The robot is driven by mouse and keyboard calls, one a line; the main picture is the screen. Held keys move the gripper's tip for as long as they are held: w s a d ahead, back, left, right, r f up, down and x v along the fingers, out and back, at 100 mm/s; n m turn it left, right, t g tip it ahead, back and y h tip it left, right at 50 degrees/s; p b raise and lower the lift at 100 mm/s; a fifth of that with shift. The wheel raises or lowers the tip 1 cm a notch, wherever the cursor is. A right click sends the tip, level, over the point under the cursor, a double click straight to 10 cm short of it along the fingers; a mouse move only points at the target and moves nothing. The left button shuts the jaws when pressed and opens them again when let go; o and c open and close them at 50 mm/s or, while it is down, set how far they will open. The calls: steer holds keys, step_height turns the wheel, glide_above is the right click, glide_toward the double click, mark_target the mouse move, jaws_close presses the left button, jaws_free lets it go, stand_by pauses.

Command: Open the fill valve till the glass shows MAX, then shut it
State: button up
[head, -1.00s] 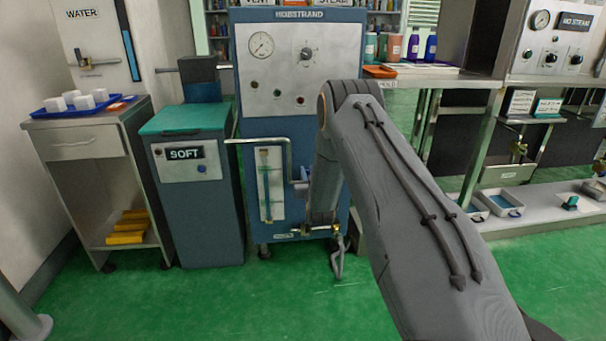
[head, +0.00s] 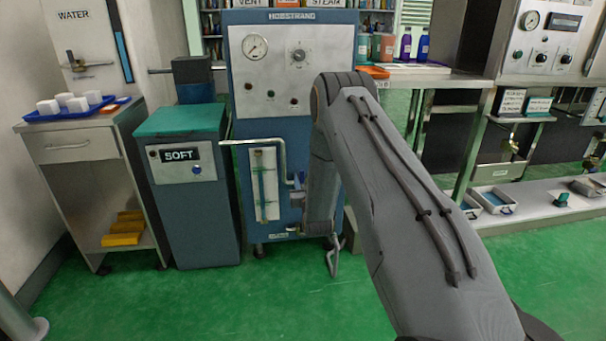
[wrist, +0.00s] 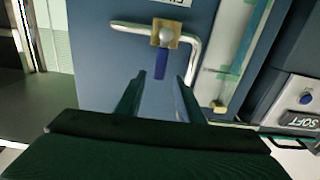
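The fill valve (wrist: 165,35) shows in the wrist view as a brass block on a bent pale pipe. Its blue lever (wrist: 161,65) points toward my gripper. My gripper (wrist: 160,78) is open, one finger on either side of the line of the lever, with the lever's end at or just beyond the fingertips; contact cannot be told. The sight glass (wrist: 240,55) stands right of the valve in the wrist view. In the head view the glass (head: 264,185) is on the blue machine's front; its level and MAX mark are too small to read. My arm hides the gripper there.
The blue machine (head: 250,85) has a gauge and knobs above. A bent pipe (head: 252,142) crosses its front beside the glass. The SOFT cabinet (head: 190,215) and a side table (head: 75,148) stand left. Green floor (head: 200,300) in front is clear.

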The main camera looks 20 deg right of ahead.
steer(key=shift+s+a, duration=0.15)
steer(key=shift+s, duration=0.55)
steer(key=shift+s+a, duration=0.1)
steer(key=shift+s, duration=0.6)
steer(key=shift+a, duration=0.1)
